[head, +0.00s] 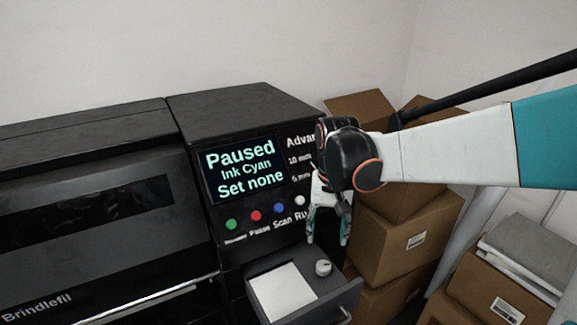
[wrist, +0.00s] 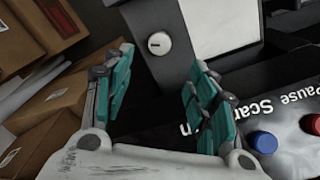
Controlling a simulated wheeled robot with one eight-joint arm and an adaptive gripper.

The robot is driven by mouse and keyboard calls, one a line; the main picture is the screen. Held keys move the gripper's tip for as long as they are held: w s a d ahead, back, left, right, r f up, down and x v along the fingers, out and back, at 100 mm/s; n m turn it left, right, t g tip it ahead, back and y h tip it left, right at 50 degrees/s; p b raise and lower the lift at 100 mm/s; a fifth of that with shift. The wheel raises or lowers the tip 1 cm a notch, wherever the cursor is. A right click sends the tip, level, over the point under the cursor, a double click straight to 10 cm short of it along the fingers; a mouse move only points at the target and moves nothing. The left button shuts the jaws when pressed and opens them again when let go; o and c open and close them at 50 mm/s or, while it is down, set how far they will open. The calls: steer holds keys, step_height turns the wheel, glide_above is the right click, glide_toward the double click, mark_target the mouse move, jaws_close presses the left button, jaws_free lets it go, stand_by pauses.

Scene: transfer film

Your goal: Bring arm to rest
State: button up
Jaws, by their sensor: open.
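My arm reaches in from the right in the head view, white and teal with a black wrist joint. My gripper (head: 328,226) points down in front of the right part of the machine's control panel (head: 262,200). In the wrist view my gripper (wrist: 160,90) has its two teal fingers wide apart with nothing between them. Beyond the fingers are an open drawer (head: 335,300) with a white sheet (head: 282,291) in it and a round white knob (head: 323,267), which also shows in the wrist view (wrist: 159,43). My gripper appears apart from both.
The black machine (head: 90,220) fills the left. Its screen (head: 244,168) reads "Paused, Ink Cyan, Set none". Green (head: 232,224), red (head: 256,215), blue (head: 278,208) and white (head: 300,200) buttons sit below. Stacked cardboard boxes (head: 400,240) stand close on the right.

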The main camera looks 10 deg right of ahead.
steer(key=s+f+n+t+b, duration=0.3)
steer(key=s+t+b, duration=0.4)
steer(key=s, duration=0.8)
steer(key=shift+f+n+b, duration=0.3)
steer(key=shift+f+b, duration=0.35)
steer(key=shift+b, duration=0.2)
steer(key=shift+s+d, duration=0.1)
